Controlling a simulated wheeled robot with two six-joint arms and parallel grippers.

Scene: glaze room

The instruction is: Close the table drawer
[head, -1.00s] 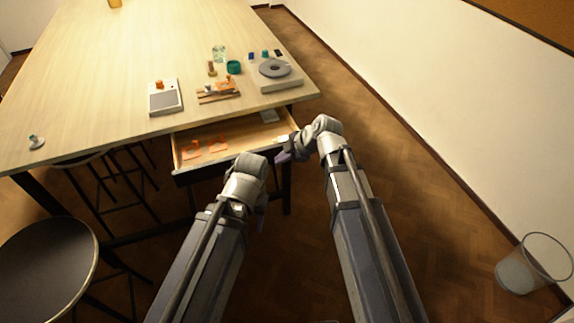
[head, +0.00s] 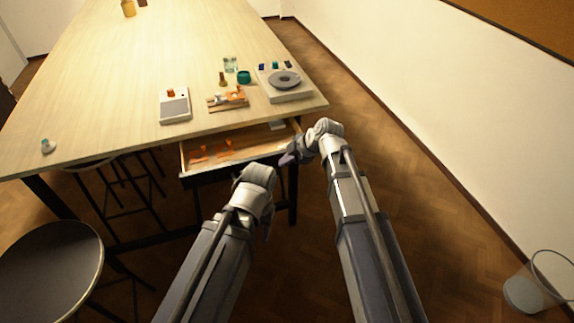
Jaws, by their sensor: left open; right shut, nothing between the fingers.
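The table drawer (head: 238,166) is partly open under the near edge of the long pale table (head: 130,134). Orange pieces (head: 212,150) and a small pale item lie inside it. My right gripper (head: 288,158) is shut and empty at the drawer's front right corner; it looks close to or touching it, but I cannot tell which. My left gripper (head: 266,230) is open, below and in front of the drawer front, and its fingers are mostly hidden behind its wrist.
A round dark stool (head: 45,268) stands at the lower left, with another stool under the table. A scale (head: 175,105), a tool board (head: 228,101) and a turntable device (head: 285,82) sit on the table. A bin (head: 528,294) stands by the right wall.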

